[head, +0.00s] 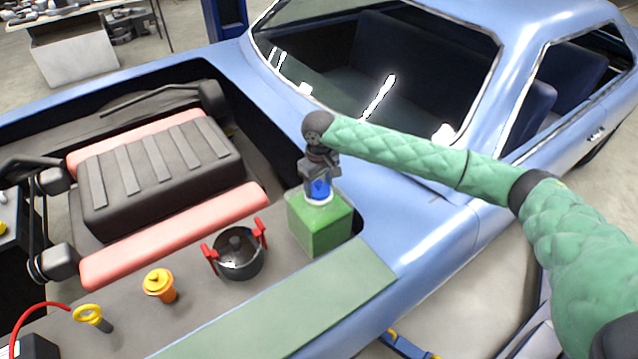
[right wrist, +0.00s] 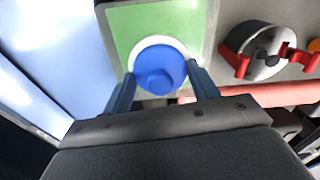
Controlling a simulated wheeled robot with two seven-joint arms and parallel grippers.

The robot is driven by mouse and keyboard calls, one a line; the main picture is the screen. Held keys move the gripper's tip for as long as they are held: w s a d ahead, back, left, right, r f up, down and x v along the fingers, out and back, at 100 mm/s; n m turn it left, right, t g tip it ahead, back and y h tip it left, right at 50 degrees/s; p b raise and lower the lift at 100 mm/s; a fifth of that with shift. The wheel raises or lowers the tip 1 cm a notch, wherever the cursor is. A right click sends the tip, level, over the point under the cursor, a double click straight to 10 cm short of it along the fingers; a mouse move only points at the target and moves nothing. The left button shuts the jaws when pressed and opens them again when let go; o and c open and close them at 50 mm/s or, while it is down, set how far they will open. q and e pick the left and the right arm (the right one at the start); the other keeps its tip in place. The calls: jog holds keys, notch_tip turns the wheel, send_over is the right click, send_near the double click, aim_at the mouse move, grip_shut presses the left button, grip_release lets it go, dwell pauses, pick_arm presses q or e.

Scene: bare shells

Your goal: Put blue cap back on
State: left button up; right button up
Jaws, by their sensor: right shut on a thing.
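The blue cap (head: 319,188) is at the white neck (head: 317,201) on top of the green box-shaped tank (head: 325,230), in the engine bay's corner by the windscreen. My right gripper (head: 320,179) reaches down over it from above. In the right wrist view the cap (right wrist: 159,69) lies between the two fingers of my right gripper (right wrist: 160,84), with the white ring (right wrist: 178,43) around it and the green tank top (right wrist: 125,22) behind. The gripper is shut on the cap. I cannot tell whether the cap is fully seated. My left gripper is not in view.
A dark round pot with red clips (head: 236,254) stands left of the tank. An orange cap (head: 160,285) and a yellow ring handle (head: 90,315) are further left. The black engine cover (head: 160,175) fills the bay's middle. The blue car's windscreen (head: 375,70) rises behind my right arm.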

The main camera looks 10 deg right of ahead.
jog(key=o, duration=1.5)
jog(key=shift+r, duration=0.1)
jog(key=shift+r+p, duration=1.2)
jog(key=shift+p, duration=0.15)
jog(key=shift+r, duration=2.2)
grip_shut()
